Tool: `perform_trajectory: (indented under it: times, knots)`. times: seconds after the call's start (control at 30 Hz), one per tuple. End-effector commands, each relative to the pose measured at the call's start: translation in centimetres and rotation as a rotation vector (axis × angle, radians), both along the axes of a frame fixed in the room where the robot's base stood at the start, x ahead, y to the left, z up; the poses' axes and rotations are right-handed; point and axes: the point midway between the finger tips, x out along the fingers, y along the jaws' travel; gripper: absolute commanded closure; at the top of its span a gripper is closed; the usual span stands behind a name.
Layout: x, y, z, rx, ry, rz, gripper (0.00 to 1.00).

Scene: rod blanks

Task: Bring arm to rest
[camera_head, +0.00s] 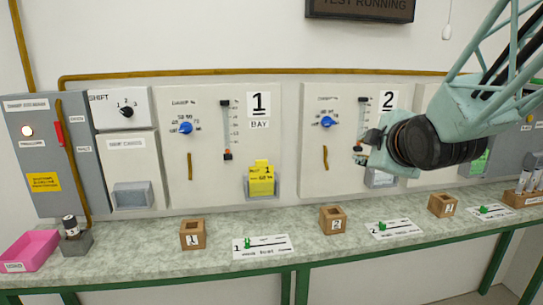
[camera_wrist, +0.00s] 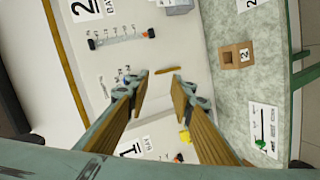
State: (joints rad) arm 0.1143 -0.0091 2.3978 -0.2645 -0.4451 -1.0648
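My gripper (camera_head: 366,150) hangs in front of the bay 2 panel (camera_head: 314,185), left of the dark round wrist joint of my arm. In the wrist view my gripper (camera_wrist: 160,82) has its two wooden-looking fingers apart with nothing between them. The panel surface and a short brown strip (camera_wrist: 167,71) show beyond the fingertips. In the head view, part of the gripper and the right side of panel 2 are hidden by my arm.
A bench (camera_head: 290,270) runs below the panels. It carries a pink tray (camera_head: 30,252), a dark holder (camera_head: 76,243), wooden blocks numbered 1 (camera_head: 192,235) and 2 (camera_head: 333,219), and a rack of cylinders (camera_head: 525,196). A yellow card (camera_head: 261,180) sits in the bay 1 holder.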

Motion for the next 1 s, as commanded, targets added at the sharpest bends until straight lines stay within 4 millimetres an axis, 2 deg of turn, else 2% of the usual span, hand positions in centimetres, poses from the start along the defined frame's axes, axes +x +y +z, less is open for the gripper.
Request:
perform_trajectory:
  times: [0.47, 1.0]
  knots:
    - [-9.8, -0.2, -1.3, 0.264, 0.205, -0.207, 0.78]
    - [-23.3, 0.8, -3.6, 0.553, 0.426, -0.481, 0.78]
